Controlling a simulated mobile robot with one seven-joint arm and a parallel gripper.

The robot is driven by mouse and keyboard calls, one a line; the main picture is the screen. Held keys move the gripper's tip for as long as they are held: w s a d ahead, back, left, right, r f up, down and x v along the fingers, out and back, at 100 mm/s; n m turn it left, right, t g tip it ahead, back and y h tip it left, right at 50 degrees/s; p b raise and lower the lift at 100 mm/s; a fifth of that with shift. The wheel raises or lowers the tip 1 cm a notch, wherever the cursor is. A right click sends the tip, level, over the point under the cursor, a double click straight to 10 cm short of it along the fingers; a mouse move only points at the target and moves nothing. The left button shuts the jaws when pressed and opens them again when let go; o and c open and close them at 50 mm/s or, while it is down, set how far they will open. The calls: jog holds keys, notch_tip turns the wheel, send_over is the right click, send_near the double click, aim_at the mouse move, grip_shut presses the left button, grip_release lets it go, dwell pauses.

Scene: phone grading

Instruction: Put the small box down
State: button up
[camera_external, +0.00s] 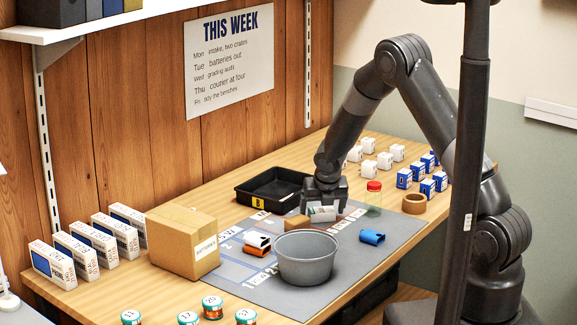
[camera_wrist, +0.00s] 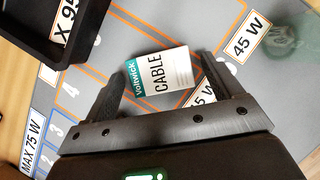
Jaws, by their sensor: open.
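The small box (camera_wrist: 158,78) is white with a teal end and the words Voltwick CABLE. In the wrist view it lies between the two fingers of my gripper (camera_wrist: 163,70), over the grey mat (camera_wrist: 118,35). The fingers are open; a gap shows on the right, and I cannot tell if the left finger touches it. In the external view my gripper (camera_external: 323,203) is low over the mat (camera_external: 345,262), with the box (camera_external: 321,214) showing below it. The box appears to rest on the mat, beside a 45 W label (camera_wrist: 250,36).
A black tray (camera_external: 247,190) stands close behind my gripper. A grey bucket (camera_external: 306,263), a small brown block (camera_external: 297,223) and a red-lidded jar (camera_external: 373,198) are near it. A tape roll (camera_external: 415,204) and a blue roll (camera_external: 372,237) lie to the right. A cardboard carton (camera_external: 183,246) stands left.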

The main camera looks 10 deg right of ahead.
jog(key=v, duration=1.2)
jog(key=shift+r, duration=0.15)
jog(key=shift+r, duration=0.1)
jog(key=s+d+r+m, duration=0.4)
jog(key=d+r+m, duration=0.3)
jog(key=d+m, duration=0.1)
jog(key=s+d+r+m, duration=0.5)
jog(key=d+r+m, duration=0.2)
jog(key=d+m, duration=0.15)
jog(key=s+d+r+m, duration=0.2)
jog(key=s+d+m, duration=0.2)
jog(key=s+m, duration=0.5)
jog(key=s+d+r+m, duration=0.2)
jog(key=s+d+m, duration=0.3)
jog(key=s+m, duration=0.5)
jog(key=shift+d+r, duration=0.3)
